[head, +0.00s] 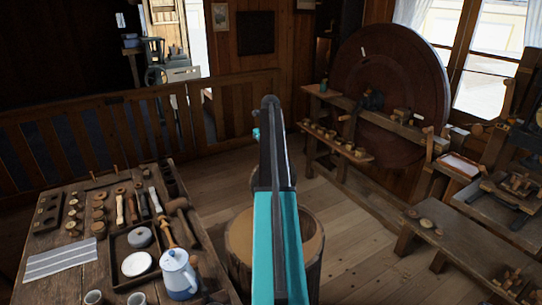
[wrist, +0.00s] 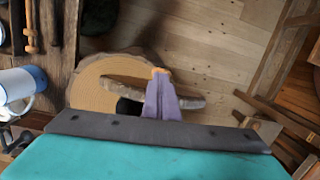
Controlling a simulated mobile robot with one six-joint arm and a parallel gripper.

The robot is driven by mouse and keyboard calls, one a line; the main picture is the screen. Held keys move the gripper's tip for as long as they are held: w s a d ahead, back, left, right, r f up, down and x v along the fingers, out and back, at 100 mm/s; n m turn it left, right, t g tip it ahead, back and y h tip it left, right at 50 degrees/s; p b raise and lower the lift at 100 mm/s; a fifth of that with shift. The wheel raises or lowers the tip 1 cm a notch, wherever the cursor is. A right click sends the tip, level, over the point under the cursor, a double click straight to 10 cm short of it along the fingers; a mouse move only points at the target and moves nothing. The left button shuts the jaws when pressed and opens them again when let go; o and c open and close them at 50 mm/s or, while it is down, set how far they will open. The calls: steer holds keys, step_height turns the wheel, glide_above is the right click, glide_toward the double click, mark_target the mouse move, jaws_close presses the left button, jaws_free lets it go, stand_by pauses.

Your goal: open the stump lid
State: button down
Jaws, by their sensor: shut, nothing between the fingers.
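The wooden stump (head: 240,240) stands on the floor beside the workbench, partly hidden behind my arm in the head view. In the wrist view the stump's top (wrist: 95,80) is a tan round face with growth rings. A curved grey-brown strip (wrist: 190,102) crosses near it, with a dark patch beside it; I cannot tell if it is a handle or bark edge. My gripper (wrist: 160,72) shows as purple fingers with an orange tip, shut and empty. It overlaps the stump and strip in the picture; contact cannot be told. The head view does not show the fingers clearly.
At the left, a workbench (head: 55,282) carries spools, mallets, a striped cloth (head: 60,260) and a white-blue pot (head: 178,272), close to the stump. A low bench (head: 440,240) stands at the right. Bare floor (head: 350,235) lies between the stump and that bench.

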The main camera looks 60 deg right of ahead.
steer(key=shift+s+a+f, duration=0.1)
steer(key=shift+a+f, duration=0.05)
steer(key=shift+f, duration=0.15)
steer(key=shift+s, duration=0.15)
steer(key=shift+s+r, duration=0.1)
steer(key=shift+s+d+r+b, duration=0.15)
steer(key=shift+d+r+b, duration=0.2)
steer(key=shift+r, duration=0.25)
step_height(320, 180, up, 13)
steer(key=a, duration=0.1)
steer(key=shift+s+a+b, duration=0.3)
steer(key=shift+s+a, duration=0.05)
steer(key=shift+s+f, duration=0.1)
stand_by(0.3)
